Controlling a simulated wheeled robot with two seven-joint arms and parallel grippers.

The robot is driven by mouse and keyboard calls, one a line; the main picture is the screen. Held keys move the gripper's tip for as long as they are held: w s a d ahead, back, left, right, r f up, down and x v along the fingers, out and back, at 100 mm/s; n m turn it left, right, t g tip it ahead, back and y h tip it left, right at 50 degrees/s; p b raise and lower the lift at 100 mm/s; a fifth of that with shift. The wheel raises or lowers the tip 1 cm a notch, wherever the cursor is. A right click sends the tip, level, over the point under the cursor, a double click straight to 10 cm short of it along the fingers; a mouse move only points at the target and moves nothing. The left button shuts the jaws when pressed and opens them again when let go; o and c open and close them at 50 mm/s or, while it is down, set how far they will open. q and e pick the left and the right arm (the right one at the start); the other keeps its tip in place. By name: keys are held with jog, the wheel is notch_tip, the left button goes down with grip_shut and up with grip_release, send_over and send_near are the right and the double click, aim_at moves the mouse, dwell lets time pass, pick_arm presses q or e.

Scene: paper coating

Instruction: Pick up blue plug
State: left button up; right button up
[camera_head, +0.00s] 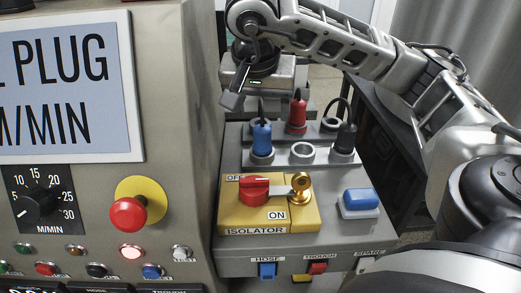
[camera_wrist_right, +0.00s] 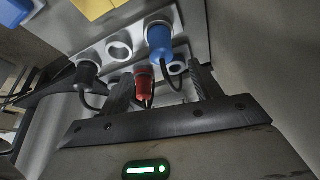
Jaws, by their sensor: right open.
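The blue plug (camera_head: 262,138) stands upright in the left front socket on top of the grey box, with a black cable at its top. It also shows in the right wrist view (camera_wrist_right: 160,40). My right gripper (camera_head: 234,97) is behind and above the blue plug, apart from it. In the right wrist view, the fingers of my right gripper (camera_wrist_right: 162,75) are spread with nothing clamped between them. The blue plug lies beyond the fingertips there, nearer the right finger. My left gripper is not in view.
A red plug (camera_head: 297,115) stands behind the blue one, and a black plug (camera_head: 345,137) stands to its right. An empty socket (camera_head: 301,152) lies between blue and black. A yellow isolator panel (camera_head: 240,214) is in front. A tall machine cabinet (camera_head: 180,120) rises close on the left.

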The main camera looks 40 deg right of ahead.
aim_at(262, 129)
jog(key=x, duration=0.3)
jog(key=shift+a+x, duration=0.1)
jog(key=shift+x, duration=1.4)
jog(key=shift+a+x, duration=0.15)
jog(key=shift+x, duration=1.35)
jog(key=shift+f, duration=0.1)
jog(key=shift+c, duration=0.2)
jog(key=c, duration=1)
jog(key=shift+c, duration=0.2)
